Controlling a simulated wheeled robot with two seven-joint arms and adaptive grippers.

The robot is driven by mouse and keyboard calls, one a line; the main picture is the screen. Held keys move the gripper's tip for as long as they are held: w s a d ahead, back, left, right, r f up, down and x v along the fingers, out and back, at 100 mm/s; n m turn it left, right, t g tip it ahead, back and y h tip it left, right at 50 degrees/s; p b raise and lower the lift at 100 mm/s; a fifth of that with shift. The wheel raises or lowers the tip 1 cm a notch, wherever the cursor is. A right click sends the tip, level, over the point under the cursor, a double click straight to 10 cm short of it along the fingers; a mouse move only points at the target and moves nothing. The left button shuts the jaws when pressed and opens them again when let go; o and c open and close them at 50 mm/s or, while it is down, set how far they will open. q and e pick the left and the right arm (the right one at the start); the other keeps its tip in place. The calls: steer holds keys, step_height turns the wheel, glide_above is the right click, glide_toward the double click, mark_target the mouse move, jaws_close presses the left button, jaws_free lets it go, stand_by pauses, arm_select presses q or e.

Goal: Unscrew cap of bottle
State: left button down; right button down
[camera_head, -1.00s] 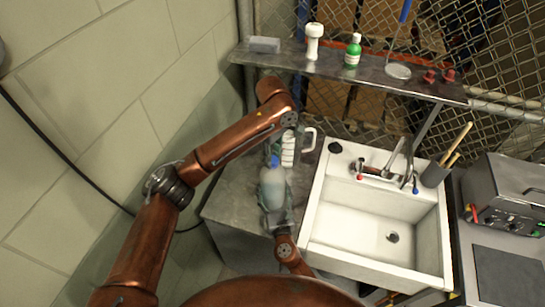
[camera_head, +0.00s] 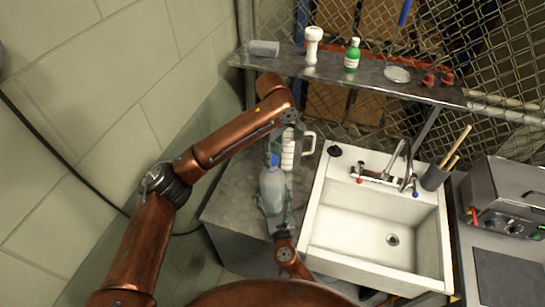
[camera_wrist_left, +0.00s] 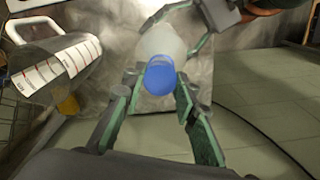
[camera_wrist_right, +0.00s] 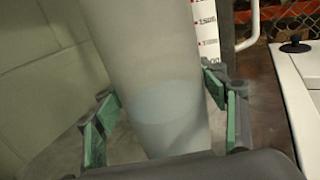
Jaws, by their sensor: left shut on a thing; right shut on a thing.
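The bottle (camera_head: 272,191) is pale and translucent with a blue cap (camera_head: 274,161), standing at the grey counter left of the sink. Liquid shows inside it in the right wrist view (camera_wrist_right: 155,80). My left gripper (camera_head: 275,148) reaches down from above and is shut on the cap, partly hidden by its own arm. In the left wrist view its green-padded fingers flank the cap (camera_wrist_left: 160,77), with the bottle's pale shoulder (camera_wrist_left: 165,40) beyond. My right gripper (camera_wrist_right: 160,92) is shut on the bottle's body, one finger on each side.
A clear measuring jug (camera_head: 308,142) with a marked scale stands behind the bottle. The white sink (camera_head: 340,220) is close on the right. A metal shelf (camera_head: 330,75) above holds a green bottle (camera_head: 352,55) and a white object (camera_head: 313,45). A wall lies left.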

mark_target(273, 158)
arm_select(q)
steer(key=shift+r, duration=2)
arm_select(e)
steer(key=shift+c, duration=1.9)
jaws_free()
steer(key=shift+s, duration=0.1)
